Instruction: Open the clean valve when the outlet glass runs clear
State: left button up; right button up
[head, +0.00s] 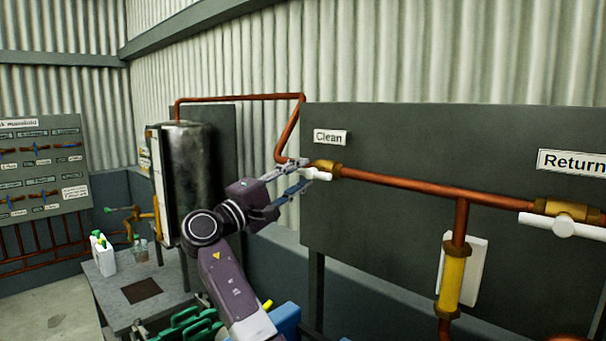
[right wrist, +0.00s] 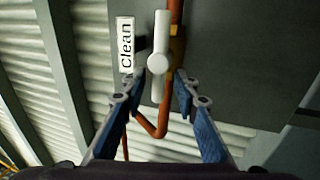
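The clean valve has a brass body (head: 327,166) on the copper pipe, beside the "Clean" label (head: 331,137). Its white handle (right wrist: 160,42) lies about parallel to the pipe. My right gripper (head: 300,176) is at this valve. In the right wrist view its fingers (right wrist: 161,84) are apart, with the handle's near end between or just ahead of the tips. I cannot tell whether they touch it. A vertical glass (head: 453,273) on the branch pipe, likely the outlet glass, looks yellow against a white plate (head: 473,270). My left gripper is not in view.
The return valve (head: 567,209) with a white handle sits at right beside the "Return" label (head: 574,163). A metal tank (head: 187,180) stands at left. A manifold board (head: 42,170) stands at far left.

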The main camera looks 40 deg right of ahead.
jog(key=w+v, duration=0.1)
jog(key=v, duration=0.9)
jog(key=shift+s+a, duration=0.35)
jog(key=shift+s, duration=0.2)
jog(key=shift+f, duration=0.1)
